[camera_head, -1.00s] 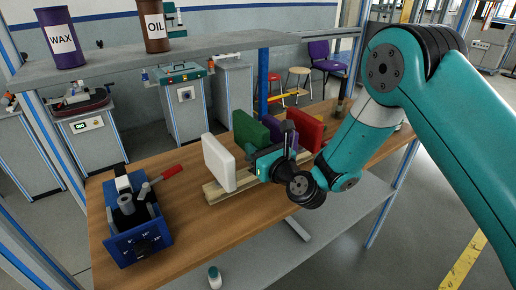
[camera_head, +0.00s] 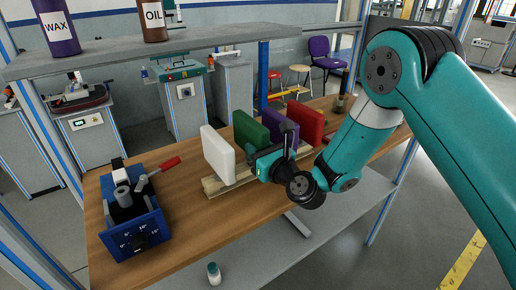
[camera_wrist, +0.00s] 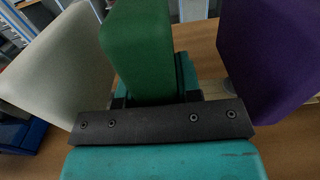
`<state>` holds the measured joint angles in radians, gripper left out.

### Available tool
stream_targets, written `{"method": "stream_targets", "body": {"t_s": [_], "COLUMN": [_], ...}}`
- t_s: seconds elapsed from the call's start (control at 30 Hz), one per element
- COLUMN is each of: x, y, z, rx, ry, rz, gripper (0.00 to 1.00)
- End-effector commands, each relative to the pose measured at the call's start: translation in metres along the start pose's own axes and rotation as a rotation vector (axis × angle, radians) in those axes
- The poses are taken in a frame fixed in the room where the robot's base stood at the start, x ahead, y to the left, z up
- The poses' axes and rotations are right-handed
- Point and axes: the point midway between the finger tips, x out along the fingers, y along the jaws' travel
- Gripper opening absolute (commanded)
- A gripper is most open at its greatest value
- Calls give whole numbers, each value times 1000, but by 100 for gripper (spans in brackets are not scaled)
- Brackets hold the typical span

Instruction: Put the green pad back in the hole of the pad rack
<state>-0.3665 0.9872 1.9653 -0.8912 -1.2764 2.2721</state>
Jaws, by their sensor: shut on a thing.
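The green pad (camera_head: 250,128) stands upright between the white pad and the purple pad, over the wooden pad rack (camera_head: 212,188). My gripper (camera_head: 264,158) is shut on the green pad near its lower part. In the wrist view the green pad (camera_wrist: 140,50) rises from between my fingers, close to upright. Its top is about level with the purple pad's top in the head view. My gripper hides its lower edge and the hole, so I cannot tell how far it sits in the rack.
The white pad (camera_head: 217,153) stands on the left, the purple pad (camera_head: 282,125) and red pad (camera_head: 308,124) on the right.

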Motion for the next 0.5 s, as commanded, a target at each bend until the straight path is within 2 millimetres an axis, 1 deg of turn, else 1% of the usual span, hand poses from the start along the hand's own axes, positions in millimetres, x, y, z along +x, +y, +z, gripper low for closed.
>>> {"method": "stream_targets", "body": {"t_s": [0.5], "x": [0], "y": [0], "z": [-13], "rx": [0], "ry": [-2], "rz": [-1], "gripper": [0]}}
